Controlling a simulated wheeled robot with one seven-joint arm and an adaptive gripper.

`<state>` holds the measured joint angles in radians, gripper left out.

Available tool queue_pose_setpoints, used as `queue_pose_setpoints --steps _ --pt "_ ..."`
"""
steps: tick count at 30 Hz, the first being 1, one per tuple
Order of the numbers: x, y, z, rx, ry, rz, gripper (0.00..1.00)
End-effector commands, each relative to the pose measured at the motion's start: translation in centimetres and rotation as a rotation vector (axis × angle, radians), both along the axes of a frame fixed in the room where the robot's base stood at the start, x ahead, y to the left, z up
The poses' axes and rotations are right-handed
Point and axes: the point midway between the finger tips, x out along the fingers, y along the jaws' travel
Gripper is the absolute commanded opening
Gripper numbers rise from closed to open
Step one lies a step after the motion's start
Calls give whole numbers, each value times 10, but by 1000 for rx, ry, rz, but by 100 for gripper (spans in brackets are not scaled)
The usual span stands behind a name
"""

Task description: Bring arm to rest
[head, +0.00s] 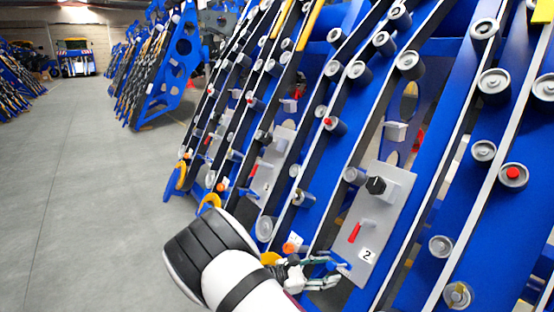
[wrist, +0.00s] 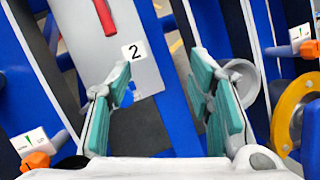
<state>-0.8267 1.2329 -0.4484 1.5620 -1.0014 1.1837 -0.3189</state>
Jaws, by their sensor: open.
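My gripper (head: 328,268) is at the bottom middle of the head view, just below and left of a grey plate (head: 377,222) marked 2. In the wrist view my gripper (wrist: 165,95) shows two teal-padded fingers spread apart, with nothing between them. The grey plate (wrist: 133,55) is beyond the left finger in that view. My white and black arm reaches in from the bottom of the head view.
The blue harvester chassis (head: 450,130), with belts and grey rollers (head: 493,82), fills the right side. An orange knob (wrist: 38,160) and a yellow ring (wrist: 292,112) are near the fingers. Open grey floor (head: 80,180) lies to the left. A vehicle (head: 75,57) stands far back.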

Motion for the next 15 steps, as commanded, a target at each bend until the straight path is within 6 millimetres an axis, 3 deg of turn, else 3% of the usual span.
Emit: queue_pose_setpoints --steps 3,15 --pt "-18 -22 38 121 -56 -143 47" --pt "-105 -74 139 478 -227 -563 47"
